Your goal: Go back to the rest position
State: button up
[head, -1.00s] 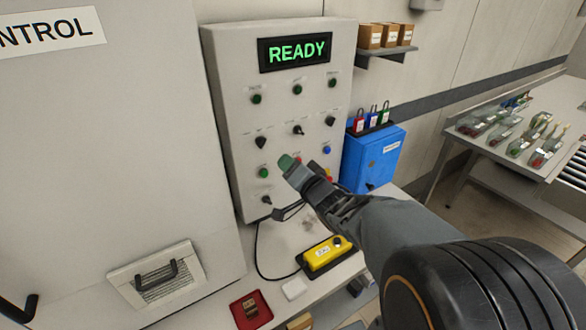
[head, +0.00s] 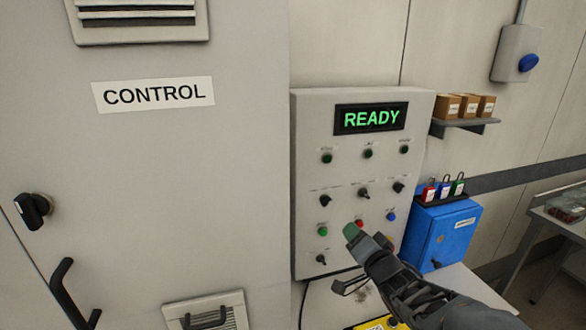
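My gripper (head: 354,234) shows at the lower right in the head view, its green tip in front of the lower part of the grey control panel (head: 312,190). I see it from behind and to the side, and its fingers overlap, so I cannot tell if it is open or shut. No held object shows. The panel display (head: 371,118) reads READY in green. Below it are green buttons, black selector switches, a red button (head: 359,223) and a blue button (head: 391,216). My gripper and forearm hide the panel's lower right part.
A large grey cabinet (head: 160,190) labelled CONTROL stands at left with black handles. A blue box (head: 436,236) with padlocks on top is right of the panel. A shelf (head: 465,126) holds small cartons. A yellow item (head: 378,323) lies partly hidden below my arm.

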jog(key=s+d+f+n+g+h, duration=0.3)
jog(key=s+d+f+g+h, duration=0.3)
jog(key=f+g, duration=0.3)
jog(key=s+a+r+n+g+y+p, duration=0.1)
jog(key=s+a+r+n+g+y, duration=0.1)
jog(key=s+a, duration=0.8)
jog(key=n+g+y, duration=0.1)
jog(key=n+g, duration=0.1)
jog(key=shift+s+g, duration=0.15)
jog(key=shift+g, duration=0.15)
